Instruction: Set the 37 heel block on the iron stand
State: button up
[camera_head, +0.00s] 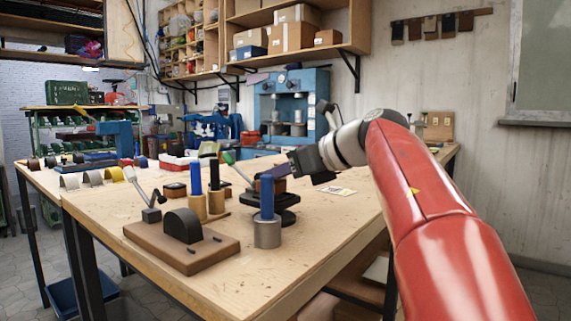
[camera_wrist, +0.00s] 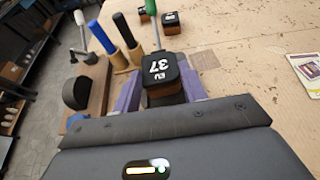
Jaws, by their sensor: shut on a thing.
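The 37 heel block (camera_wrist: 160,75), with a black top marked "EU 37" and brown sides, is between the purple fingers of my gripper (camera_wrist: 160,92) in the wrist view. In the head view my gripper (camera_head: 271,181) reaches in from the right, shut on the block (camera_head: 277,171). The black iron stand (camera_head: 284,199), with a round base, stands on the bench directly below the gripper. Whether the block touches the stand I cannot tell.
A brown board with a black half-round (camera_head: 182,226) lies to the left. Upright handled tools (camera_head: 214,175) and other dark-topped blocks (camera_wrist: 170,20) are nearby. A card (camera_head: 337,190) lies right on clear bench.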

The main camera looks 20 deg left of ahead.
jog(key=shift+f+b, duration=0.55)
jog(key=shift+f, duration=0.05)
dwell(0.3)
jog(key=o, duration=1.1)
jog(key=shift+o, duration=0.2)
